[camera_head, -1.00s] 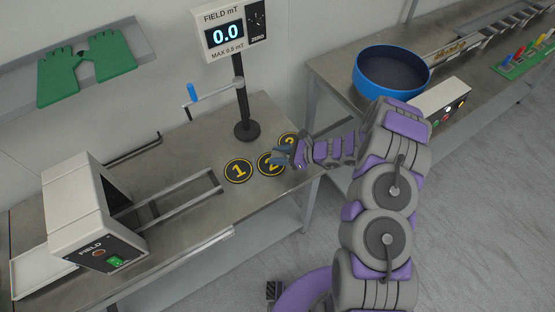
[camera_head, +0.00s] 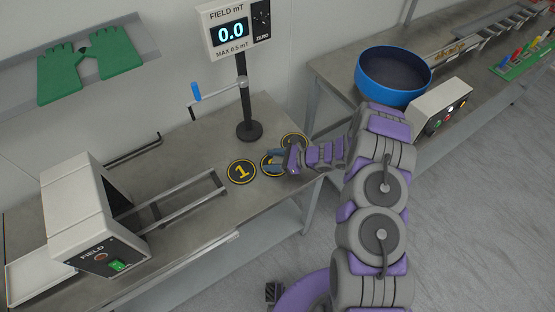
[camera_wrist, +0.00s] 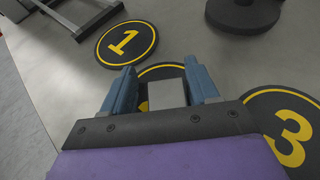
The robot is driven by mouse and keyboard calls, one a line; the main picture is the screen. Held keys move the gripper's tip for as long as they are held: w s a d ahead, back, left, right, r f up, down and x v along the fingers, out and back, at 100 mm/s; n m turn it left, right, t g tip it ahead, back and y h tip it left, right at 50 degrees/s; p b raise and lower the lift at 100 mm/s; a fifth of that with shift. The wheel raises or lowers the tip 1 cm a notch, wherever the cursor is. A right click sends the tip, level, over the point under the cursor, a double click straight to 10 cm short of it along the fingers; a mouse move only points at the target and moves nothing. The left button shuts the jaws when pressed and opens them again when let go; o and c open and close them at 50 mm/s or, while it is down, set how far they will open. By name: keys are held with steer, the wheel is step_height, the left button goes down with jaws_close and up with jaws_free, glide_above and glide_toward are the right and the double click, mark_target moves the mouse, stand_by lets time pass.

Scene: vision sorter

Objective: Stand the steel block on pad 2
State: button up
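The steel block (camera_wrist: 166,93) is a plain grey block in the wrist view, over pad 2 (camera_wrist: 158,73), which it partly hides. My gripper (camera_wrist: 160,88) has one finger on each side of the block. A gap with pad showing is visible between the left finger and the block. The right finger is close beside the block, and I cannot tell if they touch. In the head view my gripper (camera_head: 271,161) is low over pad 2 (camera_head: 266,168), and the block cannot be made out there.
Pad 1 (camera_head: 242,172) lies left and pad 3 (camera_head: 294,141) right of pad 2. The meter's post base (camera_head: 249,131) stands behind the pads, its display at 0.0. A white FIELD device (camera_head: 83,215) with rails is at left. A blue bowl (camera_head: 372,82) sits on the right bench.

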steer(key=shift+o, duration=0.5)
steer(key=shift+a+f, duration=0.1)
steer(key=shift+a, duration=0.2)
steer(key=shift+d, duration=0.9)
steer(key=shift+d+r, duration=0.45)
steer(key=shift+d, duration=0.1)
steer(key=p+v, duration=0.2)
steer(key=v, duration=0.9)
steer(key=shift+f, duration=0.1)
steer(key=shift+s+a, duration=0.1)
steer(key=shift+a, duration=0.25)
steer(key=s+a+r+n+g+h, duration=0.25)
steer(key=s+r+n, duration=0.4)
steer(key=r, duration=0.45)
steer(key=s+a+r+n+g+h, duration=0.1)
steer(key=s+a+r+n+g, duration=0.35)
steer(key=s+r, duration=0.5)
steer(key=s+d+r+n+t+h, duration=0.1)
steer(key=s+d+r+n+h, duration=0.2)
steer(key=s, duration=0.4)
steer(key=s+d+r+n+h, duration=0.3)
steer(key=s+d, duration=0.2)
steer(key=s, duration=0.2)
steer(key=s+d+r+n+t+h, duration=0.1)
steer(key=s+d+r+n+h, duration=0.2)
steer(key=s, duration=0.4)
steer(key=shift+s+d+r+t+h, duration=0.3)
steer(key=shift+s+d+h, duration=0.05)
steer(key=shift+d, duration=0.35)
